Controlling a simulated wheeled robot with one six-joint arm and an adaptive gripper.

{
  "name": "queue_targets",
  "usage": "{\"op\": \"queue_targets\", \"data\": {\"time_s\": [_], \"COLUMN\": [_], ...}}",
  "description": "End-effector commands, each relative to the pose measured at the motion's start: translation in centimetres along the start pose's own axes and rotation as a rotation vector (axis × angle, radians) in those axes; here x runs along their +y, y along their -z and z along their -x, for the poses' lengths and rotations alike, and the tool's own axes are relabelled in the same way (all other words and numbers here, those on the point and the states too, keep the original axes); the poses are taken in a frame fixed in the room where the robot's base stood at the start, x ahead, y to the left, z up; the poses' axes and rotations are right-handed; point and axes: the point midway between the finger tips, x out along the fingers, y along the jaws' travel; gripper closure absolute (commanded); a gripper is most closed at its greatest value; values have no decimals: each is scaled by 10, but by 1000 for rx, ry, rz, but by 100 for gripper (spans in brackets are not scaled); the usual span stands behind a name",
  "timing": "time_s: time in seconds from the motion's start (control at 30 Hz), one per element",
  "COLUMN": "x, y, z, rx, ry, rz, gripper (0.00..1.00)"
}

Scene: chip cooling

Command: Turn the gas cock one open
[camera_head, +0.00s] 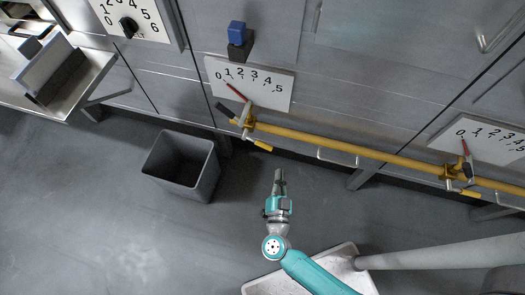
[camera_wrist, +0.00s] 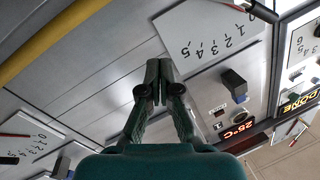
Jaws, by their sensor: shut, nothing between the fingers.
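A gas cock (camera_head: 240,112) with a red pointer and a black handle sits on the yellow pipe, at the left part of the head view. Its pointer is near the 0 of the white scale plate (camera_head: 262,86). A second cock (camera_head: 463,160) with a red pointer sits further right on the pipe, below another scale plate (camera_head: 497,141). Which one is cock one, I cannot tell. My gripper (camera_head: 279,174) is shut and empty, in front of the pipe and apart from both cocks. In the wrist view my gripper's fingers (camera_wrist: 160,78) are together, with a numbered plate (camera_wrist: 212,32) beyond them.
The yellow pipe (camera_head: 330,143) runs along the metal cabinet fronts. A dark open bin (camera_head: 208,180) stands on the floor left of my gripper. A blue-topped knob (camera_head: 237,28) is above the left plate. A metal bench (camera_head: 85,83) is at far left. Floor around my gripper is clear.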

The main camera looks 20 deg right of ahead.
Motion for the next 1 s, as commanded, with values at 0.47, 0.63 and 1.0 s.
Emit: {"op": "queue_targets", "data": {"time_s": [0.47,0.63,1.0], "x": [-39,-36,-24], "y": [-81,-82,-88], "z": [-22,-36,-94], "rx": [-123,-122,-120], "ry": [-202,-205,-205], "rz": [11,9,9], "gripper": [100,100,100]}}
